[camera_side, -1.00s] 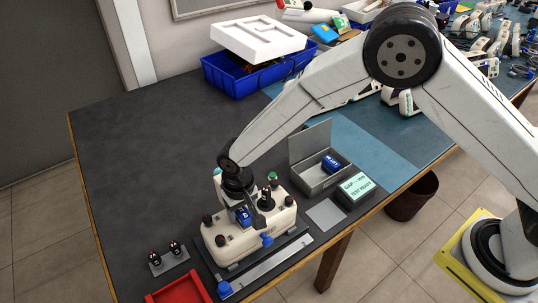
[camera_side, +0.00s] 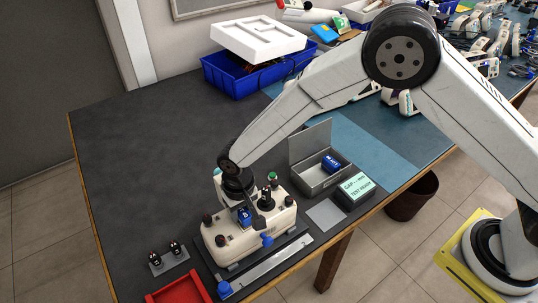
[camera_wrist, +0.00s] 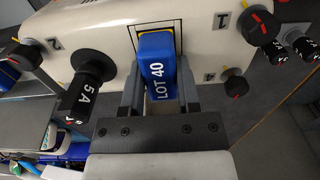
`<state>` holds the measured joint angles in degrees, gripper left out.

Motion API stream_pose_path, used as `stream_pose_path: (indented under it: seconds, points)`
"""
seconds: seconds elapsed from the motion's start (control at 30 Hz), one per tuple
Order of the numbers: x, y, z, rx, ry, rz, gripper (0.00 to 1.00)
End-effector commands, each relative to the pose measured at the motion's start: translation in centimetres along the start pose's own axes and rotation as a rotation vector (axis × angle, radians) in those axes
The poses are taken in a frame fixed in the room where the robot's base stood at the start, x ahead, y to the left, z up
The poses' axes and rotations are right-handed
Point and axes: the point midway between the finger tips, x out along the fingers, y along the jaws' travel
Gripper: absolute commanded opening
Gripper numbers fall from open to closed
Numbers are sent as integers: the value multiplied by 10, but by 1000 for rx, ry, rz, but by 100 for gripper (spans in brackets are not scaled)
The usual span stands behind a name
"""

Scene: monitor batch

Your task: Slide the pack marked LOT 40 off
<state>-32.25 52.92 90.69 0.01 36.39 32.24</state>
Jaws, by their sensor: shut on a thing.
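The blue pack marked LOT 40 (camera_wrist: 156,68) stands at a framed opening in the front of the white device (camera_wrist: 205,50). Its label reads sideways along the pack in the wrist view. My gripper (camera_wrist: 160,75) has one grey finger on each side of the pack and is shut on it. In the side view the pack (camera_side: 244,217) shows as a small blue block at the device (camera_side: 232,240), under my gripper (camera_side: 246,208). The far end of the pack is at the opening, and how deep it sits is hidden.
Black knobs with red marks surround the opening, including a large black plug (camera_wrist: 86,85) left of my fingers. An open grey box (camera_side: 318,180) holds another blue pack (camera_side: 331,164). A display (camera_side: 356,187) reads TEST READY. A red tray (camera_side: 180,291) is in front.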

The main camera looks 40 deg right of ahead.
Motion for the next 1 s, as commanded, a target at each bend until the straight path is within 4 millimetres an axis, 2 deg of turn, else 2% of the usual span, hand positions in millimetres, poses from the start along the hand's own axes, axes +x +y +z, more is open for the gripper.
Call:
stream_pose_path:
  seconds: [1.0]
  points:
    - [-31, 0, 0, 0, 1, -1, 0]
